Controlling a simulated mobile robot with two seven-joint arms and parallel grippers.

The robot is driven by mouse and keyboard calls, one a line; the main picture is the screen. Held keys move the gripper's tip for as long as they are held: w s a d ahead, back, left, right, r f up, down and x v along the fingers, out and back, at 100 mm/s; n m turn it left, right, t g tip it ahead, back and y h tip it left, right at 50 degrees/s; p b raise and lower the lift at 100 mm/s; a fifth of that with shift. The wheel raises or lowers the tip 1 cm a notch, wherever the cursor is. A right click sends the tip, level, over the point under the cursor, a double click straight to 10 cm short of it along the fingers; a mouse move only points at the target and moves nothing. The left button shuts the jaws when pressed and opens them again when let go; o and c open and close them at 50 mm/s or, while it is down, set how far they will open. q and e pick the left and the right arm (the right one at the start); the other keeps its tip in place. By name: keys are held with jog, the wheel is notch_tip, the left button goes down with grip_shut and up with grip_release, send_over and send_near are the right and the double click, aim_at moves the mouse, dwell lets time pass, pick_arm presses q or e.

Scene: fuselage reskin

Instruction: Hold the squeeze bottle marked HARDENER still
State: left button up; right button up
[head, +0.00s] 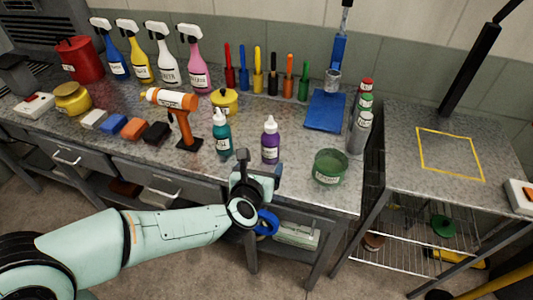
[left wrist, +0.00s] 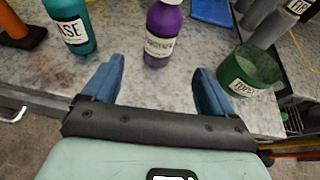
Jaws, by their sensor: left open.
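The squeeze bottle marked HARDENER (head: 270,145) is purple with a pale nozzle and stands upright near the front edge of the metal bench. It also shows in the left wrist view (left wrist: 163,35), straight ahead and lined up between my fingers, with its label partly readable. My left gripper (head: 261,166) is open and empty, just in front of the bottle at the bench edge. In the left wrist view, its two blue fingers (left wrist: 159,72) point towards the bottle, and the bottle stands beyond their tips. My right gripper is in neither view.
A teal bottle (head: 221,134) stands close left of the purple one. A green tub (head: 329,167) stands to the right. An orange drill-like tool (head: 177,112) and several coloured blocks are farther left. Spray bottles line the back.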

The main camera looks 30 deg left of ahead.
aim_at(268, 153)
pick_arm(q)
jog(key=x, duration=1.2)
jog(key=shift+w+f, duration=0.25)
jog(key=c, duration=1.2)
jog(key=shift+o, duration=0.2)
